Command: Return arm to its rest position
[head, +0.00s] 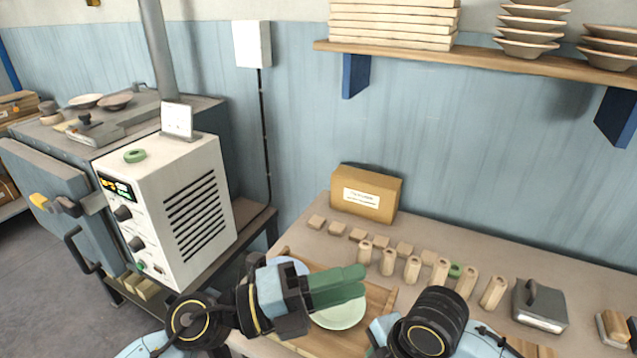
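My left arm comes in from the bottom left. Its gripper (338,286) has two green fingers lying close together with no clear gap, pointing right. They are above a pale green plate (341,316), which they partly cover; I see nothing between them. A pale blue plate (288,263) shows behind the gripper, mostly hidden by it. Both plates are at a wooden rack (379,298) on the bench. My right arm shows at the bottom centre as a dark round joint and light blue links; its fingers are not visible.
A white control box (190,212) stands left, beside a kiln (50,172) with its door open. Several wooden pegs (412,268) and blocks line the bench, with a cardboard box (367,193) behind and a grey tool (540,303) right. A shelf (480,60) overhangs the bench.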

